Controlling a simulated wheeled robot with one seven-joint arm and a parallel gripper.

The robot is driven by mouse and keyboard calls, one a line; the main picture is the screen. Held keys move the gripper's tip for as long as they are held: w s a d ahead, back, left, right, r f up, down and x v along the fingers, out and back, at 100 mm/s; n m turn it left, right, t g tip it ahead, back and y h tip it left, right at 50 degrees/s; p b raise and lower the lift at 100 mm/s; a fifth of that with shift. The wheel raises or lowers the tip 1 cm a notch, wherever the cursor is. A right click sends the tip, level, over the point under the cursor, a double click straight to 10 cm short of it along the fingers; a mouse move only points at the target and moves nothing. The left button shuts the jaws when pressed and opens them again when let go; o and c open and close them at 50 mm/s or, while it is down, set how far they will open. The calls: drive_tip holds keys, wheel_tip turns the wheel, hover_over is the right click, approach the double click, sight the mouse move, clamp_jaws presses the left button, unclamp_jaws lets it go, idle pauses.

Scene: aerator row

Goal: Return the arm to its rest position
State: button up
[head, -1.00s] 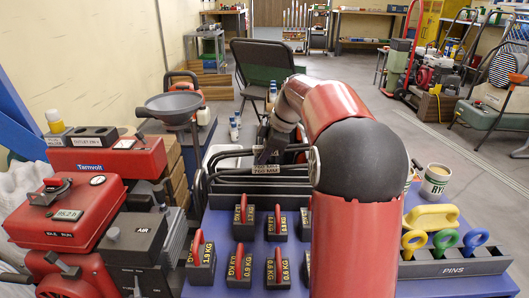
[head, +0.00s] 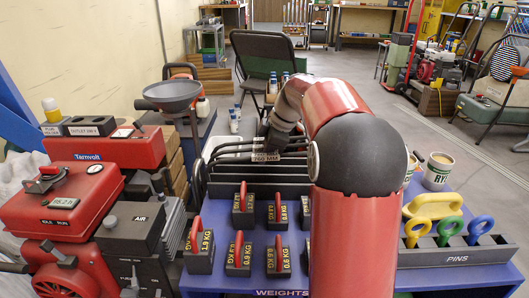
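My red arm rises from the bottom of the head view and bends at a large black joint. Its dark wrist reaches left and down over the rack of black bars (head: 258,188) at the back of the blue table. My gripper (head: 268,140) is small and dark at the end of this wrist, by the label of the rack. Its fingers are too small and hidden to tell whether they are open or shut, or whether they hold anything.
Black weights with red handles (head: 238,258) stand on the blue table (head: 214,284). A pin holder (head: 455,255) with yellow, green and blue rings is at right, two mugs (head: 438,172) behind it. A red generator (head: 62,205) and a dark funnel (head: 173,95) are at left.

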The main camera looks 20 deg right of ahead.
drive_tip(key=o, duration=0.7)
drive_tip(key=shift+o, duration=0.2)
drive_tip(key=shift+r, duration=0.25)
drive_tip(key=shift+r+p, duration=1.1)
drive_tip(key=shift+r, duration=0.15)
drive_tip(key=shift+c, duration=0.4)
clamp_jaws()
